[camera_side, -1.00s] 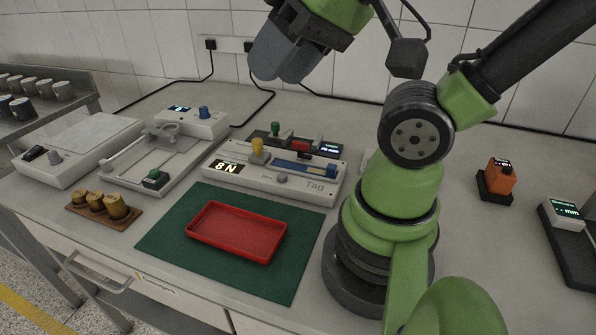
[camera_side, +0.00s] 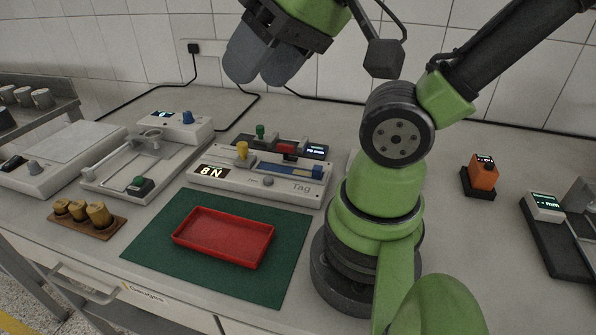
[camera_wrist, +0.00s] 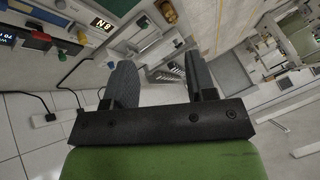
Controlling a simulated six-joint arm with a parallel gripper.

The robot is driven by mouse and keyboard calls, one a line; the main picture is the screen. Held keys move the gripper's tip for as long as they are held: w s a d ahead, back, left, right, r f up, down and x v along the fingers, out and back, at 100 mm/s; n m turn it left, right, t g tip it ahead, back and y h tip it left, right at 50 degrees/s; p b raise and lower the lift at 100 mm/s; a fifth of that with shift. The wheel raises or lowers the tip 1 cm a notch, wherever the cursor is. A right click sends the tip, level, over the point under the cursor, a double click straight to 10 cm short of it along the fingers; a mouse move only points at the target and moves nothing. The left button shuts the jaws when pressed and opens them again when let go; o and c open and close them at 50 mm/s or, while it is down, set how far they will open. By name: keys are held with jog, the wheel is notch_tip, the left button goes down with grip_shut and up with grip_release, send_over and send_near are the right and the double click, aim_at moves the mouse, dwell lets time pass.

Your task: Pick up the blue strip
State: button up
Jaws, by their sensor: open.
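My gripper (camera_side: 262,78) is high above the bench, behind and above the tester, apart from the strip. Its two grey fingers stand apart with nothing between them.
An empty red tray (camera_side: 222,238) sits on a green mat (camera_side: 150,245) in front of the tester. Brass weights (camera_side: 80,212) stand at the left. An orange device (camera_side: 483,174) is at the right. Cables run along the wall.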

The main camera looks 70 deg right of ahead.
jog(key=m+g+h, duration=0.2)
jog(key=m+g, duration=0.5)
jog(key=m, duration=2.5)
send_over(318, 167)
notch_tip(318, 167, down, 21)
jog(key=shift+f, duration=3.25)
jog(key=shift+c, duration=0.2)
grip_shut()
